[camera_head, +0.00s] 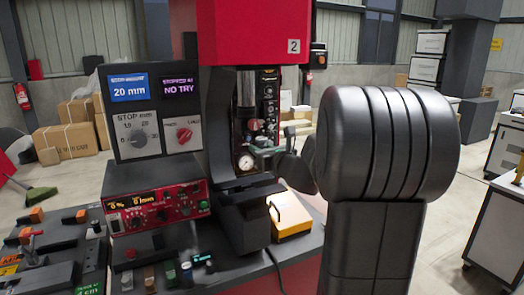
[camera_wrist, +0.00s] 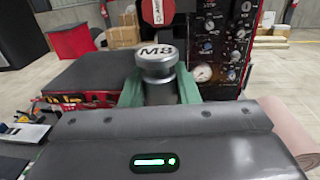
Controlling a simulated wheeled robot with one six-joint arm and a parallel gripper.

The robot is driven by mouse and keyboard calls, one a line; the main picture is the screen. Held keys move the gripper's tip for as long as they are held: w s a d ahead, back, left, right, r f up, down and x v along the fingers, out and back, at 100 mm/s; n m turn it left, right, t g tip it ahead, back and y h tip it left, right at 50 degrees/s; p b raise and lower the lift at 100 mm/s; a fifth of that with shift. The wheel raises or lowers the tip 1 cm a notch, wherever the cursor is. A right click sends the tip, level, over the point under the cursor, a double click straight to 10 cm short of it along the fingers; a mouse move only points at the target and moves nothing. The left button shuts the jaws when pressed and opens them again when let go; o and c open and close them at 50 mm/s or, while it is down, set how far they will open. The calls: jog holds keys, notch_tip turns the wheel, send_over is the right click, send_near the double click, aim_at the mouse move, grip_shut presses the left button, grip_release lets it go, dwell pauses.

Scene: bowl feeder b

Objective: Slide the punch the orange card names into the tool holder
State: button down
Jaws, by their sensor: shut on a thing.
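In the wrist view, my gripper (camera_wrist: 159,92) has its green fingers shut around a grey metal punch (camera_wrist: 157,68), whose round top is marked M8. The punch looks upright; its lower end is hidden behind the gripper body. In the head view, my gripper (camera_head: 268,152) is in front of the red press, with the punch too small to make out. A grey cylinder (camera_head: 246,90) under the press head looks like the tool holder; I cannot tell any gap between it and the punch. I cannot make out an orange card that names a punch.
The control box (camera_head: 160,110) shows "20 mm" and "NO TRY". A red panel (camera_head: 160,207) is below it. An orange-yellow box (camera_head: 290,213) lies right of the press base. Small items crowd the bench at left. A gauge (camera_wrist: 202,73) is behind the punch.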

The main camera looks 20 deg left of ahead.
jog(key=shift+x, duration=2.55)
jog(key=shift+w+d+p+x, duration=0.15)
jog(key=shift+p+x, duration=0.15)
jog(key=shift+x, duration=1.1)
jog(key=shift+w+d+p+x, duration=0.1)
jog(key=shift+w+p+x, duration=0.15)
jog(key=shift+x, duration=1.1)
jog(key=c, duration=1)
grip_release()
jog(key=shift+s+d, duration=0.1)
jog(key=b+v, duration=0.3)
jog(key=v, duration=1)
jog(key=shift+s+d, duration=0.2)
jog(key=shift+d, duration=0.1)
